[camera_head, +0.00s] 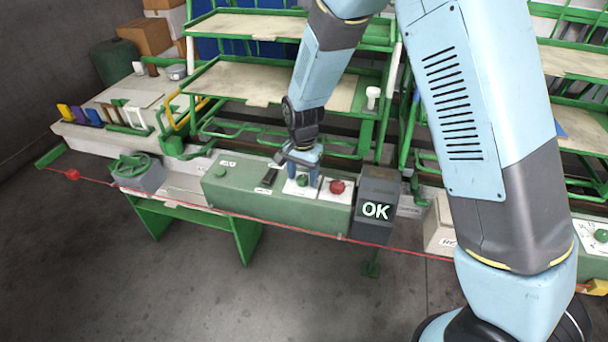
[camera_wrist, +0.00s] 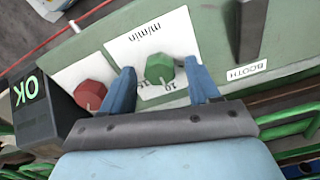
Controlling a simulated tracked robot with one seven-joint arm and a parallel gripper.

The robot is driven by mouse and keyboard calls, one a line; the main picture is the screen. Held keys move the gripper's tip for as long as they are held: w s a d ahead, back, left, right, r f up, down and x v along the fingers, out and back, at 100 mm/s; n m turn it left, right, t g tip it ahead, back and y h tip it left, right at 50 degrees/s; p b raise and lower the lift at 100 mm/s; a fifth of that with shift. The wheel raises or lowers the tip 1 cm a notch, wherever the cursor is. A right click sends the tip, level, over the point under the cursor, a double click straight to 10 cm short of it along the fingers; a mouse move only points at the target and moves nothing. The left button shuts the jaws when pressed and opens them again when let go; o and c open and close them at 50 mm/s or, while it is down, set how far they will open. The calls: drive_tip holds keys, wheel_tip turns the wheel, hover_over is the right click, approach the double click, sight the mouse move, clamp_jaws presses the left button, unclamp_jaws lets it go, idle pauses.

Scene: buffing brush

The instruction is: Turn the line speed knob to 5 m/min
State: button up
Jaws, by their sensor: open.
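The line speed knob is a green faceted knob (camera_wrist: 160,69) on a white plate marked "m/min" (camera_wrist: 150,38) in the wrist view. A "10" shows on the plate beside the knob, on the gripper's side. The other scale marks and the pointer are not clear. My gripper (camera_wrist: 163,82) is open, with one blue finger on each side of the knob. A gap shows on both sides, wider on the right.
A red knob (camera_wrist: 90,94) is close to the left finger in the wrist view. Beyond it stands a dark box with an "OK" display (camera_head: 376,211). A dark lever (camera_head: 267,178) stands left of the gripper. A red cord (camera_head: 190,206) runs along the front.

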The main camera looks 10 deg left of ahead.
drive_tip(key=shift+f, duration=0.1)
drive_tip(key=shift+c, duration=0.2)
drive_tip(key=c, duration=0.9)
drive_tip(key=shift+d, duration=0.25)
drive_tip(key=shift+c, duration=0.5)
drive_tip(key=shift+a, duration=0.2)
drive_tip(key=shift+n, duration=0.3)
drive_tip(key=n, duration=0.4)
drive_tip(key=shift+n, duration=0.3)
drive_tip(key=n, duration=0.6)
drive_tip(key=shift+a+n, duration=0.1)
drive_tip(key=shift+n, duration=0.2)
